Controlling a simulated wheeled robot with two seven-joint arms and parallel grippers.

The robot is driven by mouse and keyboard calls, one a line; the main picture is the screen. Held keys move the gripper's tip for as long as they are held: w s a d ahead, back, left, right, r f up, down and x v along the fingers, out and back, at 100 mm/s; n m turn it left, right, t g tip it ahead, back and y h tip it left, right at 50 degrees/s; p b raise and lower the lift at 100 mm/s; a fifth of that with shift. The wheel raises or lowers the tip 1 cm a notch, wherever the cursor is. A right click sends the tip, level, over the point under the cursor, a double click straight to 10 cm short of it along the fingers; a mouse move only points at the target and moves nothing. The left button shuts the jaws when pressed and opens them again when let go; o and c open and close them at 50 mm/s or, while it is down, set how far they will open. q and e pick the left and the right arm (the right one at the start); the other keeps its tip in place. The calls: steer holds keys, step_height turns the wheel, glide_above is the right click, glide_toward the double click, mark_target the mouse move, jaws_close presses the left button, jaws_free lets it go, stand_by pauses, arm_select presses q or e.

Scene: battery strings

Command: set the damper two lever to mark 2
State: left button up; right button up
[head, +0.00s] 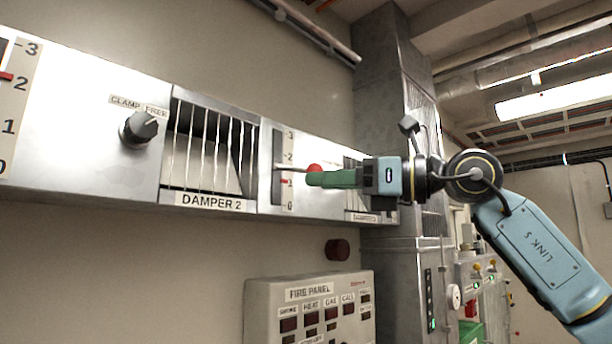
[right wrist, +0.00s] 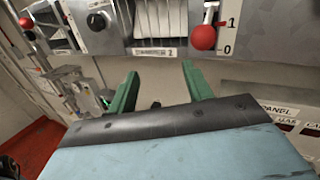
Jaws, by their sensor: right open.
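The damper two lever shows in the head view as a pale rod with a red ball knob (head: 314,168), beside a scale (head: 290,170) marked 0 to 3. A small red pointer on that scale sits near mark 1. My right gripper (head: 312,179) has its green fingers at the knob's lower right, overlapping it in this view. In the right wrist view, a red knob (right wrist: 203,37) lies beyond the tip of the right-hand finger, not between the fingers. The right gripper (right wrist: 157,70) is open and empty there. My left gripper is out of view.
The DAMPER 2 grille (head: 208,150) and a clamp knob (head: 139,129) are left of the lever. The fire panel (head: 310,305) juts out below. A metal column (head: 385,100) and another grille stand right. Open air lies in front of the wall.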

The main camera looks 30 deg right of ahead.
mark_target(306, 169)
steer(key=s+d+r+m+t+h, duration=0.2)
steer(key=d+r+h, duration=0.15)
steer(key=d, duration=0.35)
steer(key=p+x, duration=0.2)
steer(key=x, duration=0.4)
steer(key=p+x, duration=0.2)
steer(key=x, duration=0.5)
steer(key=shift+a+f, duration=0.2)
steer(key=shift+f, duration=0.05)
steer(key=shift+n, duration=0.3)
jaws_close()
